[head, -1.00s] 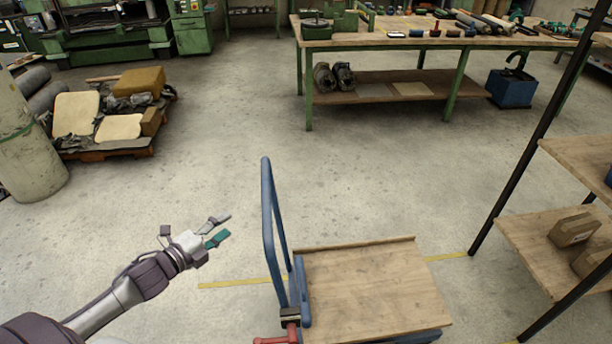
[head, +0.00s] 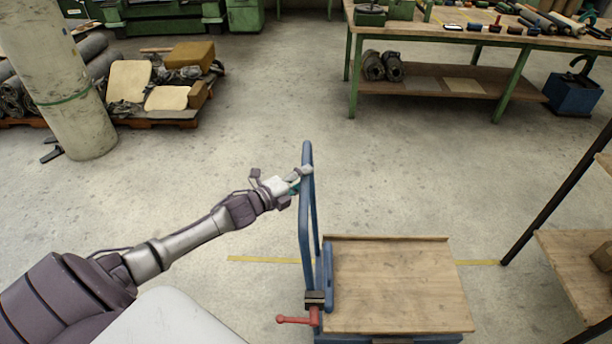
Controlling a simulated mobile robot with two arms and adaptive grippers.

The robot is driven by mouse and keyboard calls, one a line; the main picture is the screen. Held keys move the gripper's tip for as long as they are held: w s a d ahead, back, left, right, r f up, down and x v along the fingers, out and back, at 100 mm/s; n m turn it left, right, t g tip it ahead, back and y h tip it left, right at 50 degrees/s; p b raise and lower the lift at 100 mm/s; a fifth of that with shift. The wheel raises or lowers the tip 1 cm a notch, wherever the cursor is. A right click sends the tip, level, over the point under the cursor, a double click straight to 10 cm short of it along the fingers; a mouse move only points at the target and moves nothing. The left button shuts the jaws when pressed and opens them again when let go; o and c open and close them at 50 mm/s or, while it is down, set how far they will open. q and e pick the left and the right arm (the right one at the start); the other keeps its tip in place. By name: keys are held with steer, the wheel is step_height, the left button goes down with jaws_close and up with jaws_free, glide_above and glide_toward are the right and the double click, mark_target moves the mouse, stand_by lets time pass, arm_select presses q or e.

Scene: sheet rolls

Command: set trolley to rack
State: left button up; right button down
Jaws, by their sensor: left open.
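The trolley has a flat wooden deck (head: 395,285) with a raised lip at its far edge. Its blue tubular handle (head: 304,215) stands upright at the deck's left side. A dark clamp with a red lever (head: 297,319) sits at the handle's foot. My left gripper (head: 298,178) is at the handle's upper part, its fingers on either side of the bar and open. Whether it touches the bar cannot be told. The rack (head: 575,260), with dark posts and wooden shelves, stands at the right, partly cut off. My right gripper is not in view.
A yellow floor line (head: 265,259) runs behind the trolley. A concrete pillar (head: 60,80) and a pallet with boards and rolls (head: 160,118) stand at the left. A green-legged workbench (head: 480,40) stands at the back. The floor between is clear.

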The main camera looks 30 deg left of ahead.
arm_select(q)
steer(key=shift+w+d+f, duration=0.1)
steer(key=shift+w+d, duration=0.1)
steer(key=shift+w, duration=0.5)
jaws_close()
